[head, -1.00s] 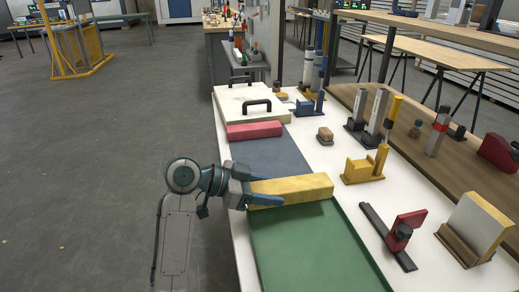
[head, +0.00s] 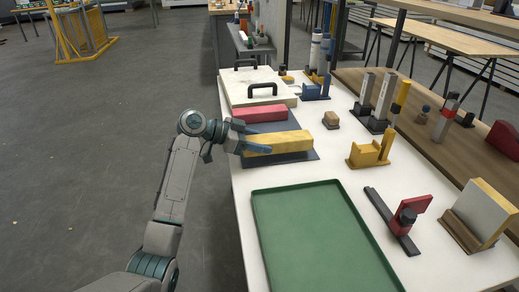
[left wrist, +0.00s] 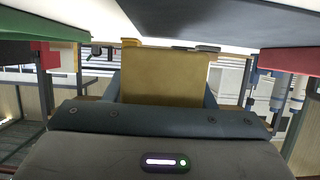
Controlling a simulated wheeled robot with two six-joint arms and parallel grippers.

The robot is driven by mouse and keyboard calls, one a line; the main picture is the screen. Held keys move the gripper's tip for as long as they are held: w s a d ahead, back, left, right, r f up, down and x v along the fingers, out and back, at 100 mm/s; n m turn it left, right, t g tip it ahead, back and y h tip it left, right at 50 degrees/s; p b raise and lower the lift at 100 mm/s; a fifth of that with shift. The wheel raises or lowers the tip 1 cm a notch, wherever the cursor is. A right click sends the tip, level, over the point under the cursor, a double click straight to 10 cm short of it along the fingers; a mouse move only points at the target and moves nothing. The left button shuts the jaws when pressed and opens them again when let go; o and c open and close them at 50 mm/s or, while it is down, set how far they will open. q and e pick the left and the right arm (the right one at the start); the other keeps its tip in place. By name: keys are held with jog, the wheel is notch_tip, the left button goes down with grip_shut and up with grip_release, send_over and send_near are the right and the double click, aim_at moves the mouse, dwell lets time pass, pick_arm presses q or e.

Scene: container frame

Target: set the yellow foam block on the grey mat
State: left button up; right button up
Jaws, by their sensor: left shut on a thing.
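The yellow foam block (head: 280,143) is a long block lying level over the grey mat (head: 285,159), parallel to the red block. My left gripper (head: 256,140) is shut on its left end, with blue fingers on either side. In the left wrist view the yellow block (left wrist: 165,75) fills the middle between the fingers, and the dark grey mat (left wrist: 225,15) shows at the top. The block hides much of the mat in the head view. I cannot tell whether the block touches the mat. My right gripper is not in view.
A red block (head: 262,113) lies just behind the yellow one. A green tray (head: 320,235) is in front, empty. A white lidded case (head: 250,90) stands at the back. A yellow fixture (head: 368,153) and a small wooden block (head: 331,119) stand to the right.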

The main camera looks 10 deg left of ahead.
pick_arm(q)
jog(key=shift+f, duration=1.35)
jog(key=shift+f, duration=0.1)
jog(key=o, duration=0.9)
jog(key=shift+o, duration=0.2)
jog(key=shift+s+a+r, duration=0.1)
jog(key=shift+a+r, duration=0.1)
jog(key=shift+a, duration=0.05)
jog(key=v, duration=1.1)
jog(key=shift+a, duration=0.2)
jog(key=shift+s+r, duration=0.1)
